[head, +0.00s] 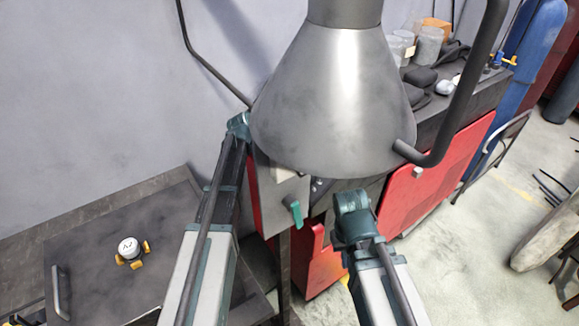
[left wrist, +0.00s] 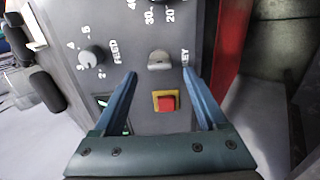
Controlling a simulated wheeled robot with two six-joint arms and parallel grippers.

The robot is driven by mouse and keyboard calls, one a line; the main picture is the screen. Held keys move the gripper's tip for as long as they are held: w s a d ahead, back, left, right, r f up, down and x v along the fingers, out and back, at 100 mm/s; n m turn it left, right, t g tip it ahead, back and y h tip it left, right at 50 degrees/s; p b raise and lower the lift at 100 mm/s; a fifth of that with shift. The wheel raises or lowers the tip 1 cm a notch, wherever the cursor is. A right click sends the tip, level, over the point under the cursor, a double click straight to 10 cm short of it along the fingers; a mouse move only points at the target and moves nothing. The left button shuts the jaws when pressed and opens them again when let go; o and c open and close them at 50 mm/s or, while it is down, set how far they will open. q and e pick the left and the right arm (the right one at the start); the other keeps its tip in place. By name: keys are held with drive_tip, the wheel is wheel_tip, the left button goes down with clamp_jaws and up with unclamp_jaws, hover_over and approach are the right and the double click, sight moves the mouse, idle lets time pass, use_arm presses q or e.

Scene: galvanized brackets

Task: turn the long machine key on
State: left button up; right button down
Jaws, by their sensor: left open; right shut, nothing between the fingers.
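The machine key (left wrist: 159,61) is a small grey metal tab on the dark grey control panel, beside the word KEY, in the left wrist view. My left gripper (left wrist: 160,74) is open, its two blue fingers reaching toward the panel on either side of the key. I cannot tell whether they touch it. In the head view the metal hood hides the left fingers and the key. My right gripper (head: 352,203) is shut and empty, below the hood at its right.
A red button (left wrist: 166,103) on a yellow base sits below the key; a FEED knob (left wrist: 92,57) is to its left. The grey conical hood (head: 335,100) and its bent black handle (head: 478,95) overhang the red machine (head: 435,170). A dark table (head: 90,235) stands left.

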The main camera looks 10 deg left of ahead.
use_arm(q)
drive_tip(key=shift+b+x, duration=1.25)
drive_tip(key=shift+x, duration=0.9)
clamp_jaws()
